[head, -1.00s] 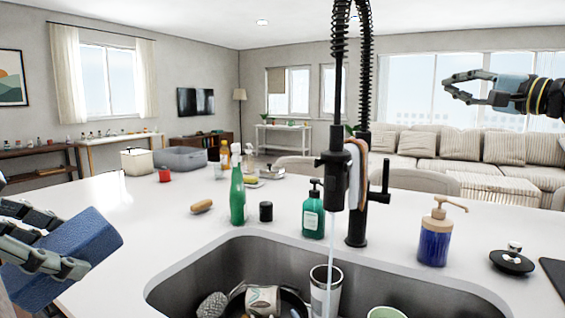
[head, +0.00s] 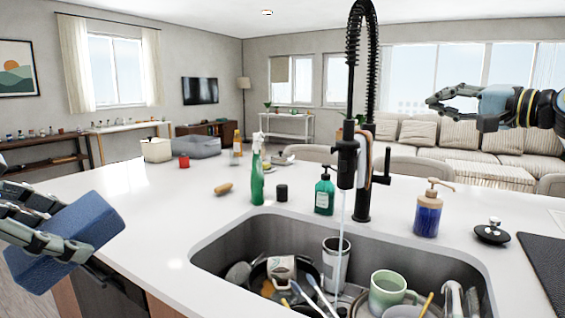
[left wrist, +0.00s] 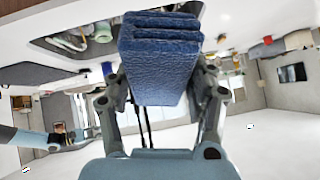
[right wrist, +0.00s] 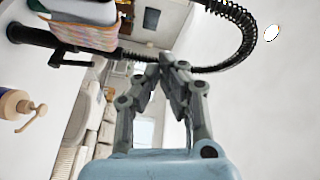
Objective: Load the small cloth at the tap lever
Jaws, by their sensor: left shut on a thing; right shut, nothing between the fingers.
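A small striped cloth (right wrist: 75,32) hangs at the black tap (head: 362,190), partly hidden behind the spout in the head view; it shows orange and pale stripes in the right wrist view. The tap lever (head: 386,168) sticks up on the tap's right side. My left gripper (head: 70,240) is shut on a blue folded cloth (head: 85,235), left of the counter; this cloth also shows in the left wrist view (left wrist: 160,50). My right gripper (head: 435,101) is shut and empty, raised to the right of the tap and above the lever.
The sink (head: 225,258) holds a tumbler (head: 335,262), a green mug (head: 390,290) and other dishes; water runs from the tap. A green spray bottle (head: 257,180), a green soap bottle (head: 324,195) and a blue pump bottle (head: 428,212) stand around it.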

